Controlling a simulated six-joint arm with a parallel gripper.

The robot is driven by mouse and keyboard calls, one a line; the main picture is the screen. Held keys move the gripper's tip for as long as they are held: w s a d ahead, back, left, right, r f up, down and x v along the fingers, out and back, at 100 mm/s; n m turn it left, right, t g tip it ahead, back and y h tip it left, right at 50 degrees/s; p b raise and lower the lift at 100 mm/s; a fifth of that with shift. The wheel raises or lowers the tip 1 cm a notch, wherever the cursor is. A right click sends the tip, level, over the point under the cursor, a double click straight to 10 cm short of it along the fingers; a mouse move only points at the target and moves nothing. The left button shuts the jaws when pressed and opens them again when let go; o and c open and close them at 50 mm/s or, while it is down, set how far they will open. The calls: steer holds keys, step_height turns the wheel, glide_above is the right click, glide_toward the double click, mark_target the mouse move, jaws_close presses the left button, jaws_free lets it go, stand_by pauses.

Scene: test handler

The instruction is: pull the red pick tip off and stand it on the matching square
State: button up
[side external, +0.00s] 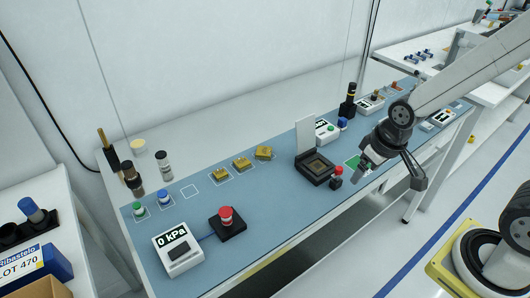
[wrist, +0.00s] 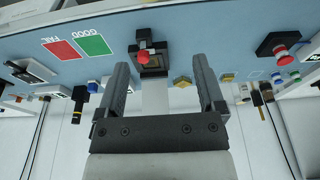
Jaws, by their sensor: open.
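Gold blocks (side external: 242,164) lie mid-mat. The socket's raised lid (side external: 304,134) stands upright. Red FAIL (wrist: 62,50) and green GOOD (wrist: 94,45) patches lie on the mat.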

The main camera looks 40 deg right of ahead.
steer(key=w+a+n, duration=0.4)
steer(key=w+a, duration=0.2)
steer(key=w, duration=0.2)
steer(key=n+g, duration=0.3)
steer(key=n, duration=0.6)
glide_above(225, 212)
steer(key=d, duration=0.1)
step_height(225, 212, down, 4)
steer(key=shift+f, duration=0.15)
steer(key=shift+a+f+n, duration=0.1)
steer(key=shift+a+n, duration=0.2)
steer(key=shift+a, duration=0.2)
steer(key=shift+f, duration=0.15)
steer(key=shift+f, duration=3.75)
jaws_close()
